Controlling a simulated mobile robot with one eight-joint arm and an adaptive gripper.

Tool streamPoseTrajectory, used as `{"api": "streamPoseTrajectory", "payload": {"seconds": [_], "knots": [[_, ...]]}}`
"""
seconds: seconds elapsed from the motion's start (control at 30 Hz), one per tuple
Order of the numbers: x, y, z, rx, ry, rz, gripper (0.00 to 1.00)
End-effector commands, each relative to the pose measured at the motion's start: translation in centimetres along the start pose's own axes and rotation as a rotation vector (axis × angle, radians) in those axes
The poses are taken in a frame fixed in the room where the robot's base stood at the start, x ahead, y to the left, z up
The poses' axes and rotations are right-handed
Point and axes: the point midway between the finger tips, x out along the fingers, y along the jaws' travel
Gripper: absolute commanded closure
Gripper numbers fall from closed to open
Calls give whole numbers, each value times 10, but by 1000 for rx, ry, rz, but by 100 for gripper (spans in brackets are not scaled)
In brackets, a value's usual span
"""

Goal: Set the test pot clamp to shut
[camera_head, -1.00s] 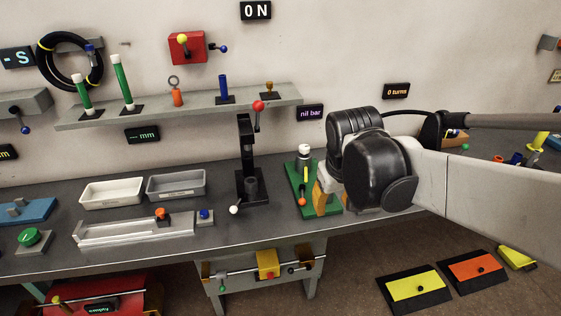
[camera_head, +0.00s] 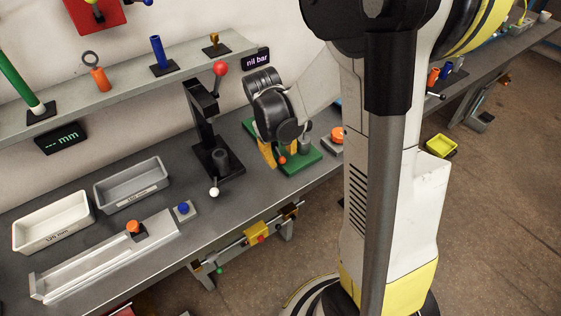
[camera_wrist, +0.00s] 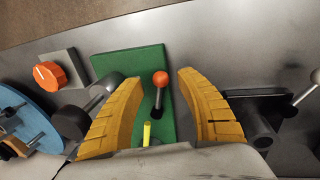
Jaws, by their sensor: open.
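The test pot clamp stands on a green base plate (camera_head: 312,160) at the right part of the bench. Its lever has an orange ball knob (camera_head: 282,160). In the wrist view the green plate (camera_wrist: 128,63) lies below my gripper (camera_wrist: 160,80), and the orange knob (camera_wrist: 160,77) on its dark stem shows between the two yellow fingers. The fingers are open and apart, with a gap on both sides of the knob. A yellow part (camera_wrist: 146,133) shows lower down. In the head view my gripper (camera_head: 268,155) is beside the clamp and hides part of it.
A black press with a red-knobbed lever (camera_head: 220,69) stands left of the clamp. An orange knob on a grey block (camera_head: 335,139) is to its right. A "nil bar" display (camera_head: 256,57) is above. Grey (camera_head: 131,185) and white trays (camera_head: 52,222) lie farther left.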

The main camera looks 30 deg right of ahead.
Motion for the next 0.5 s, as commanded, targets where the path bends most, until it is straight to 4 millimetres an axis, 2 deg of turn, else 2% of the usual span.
{"api": "streamPoseTrajectory", "payload": {"seconds": [0.03, 0.13, 0.47, 0.5], "knots": [[9, 0, 0, 1, 0, 0, 56], [17, 0, 0, 0, 0, 0, 56], [20, 0, 0, 0, 1, 0, 56], [20, 0, 0, 0, 1, 0, 61]]}}
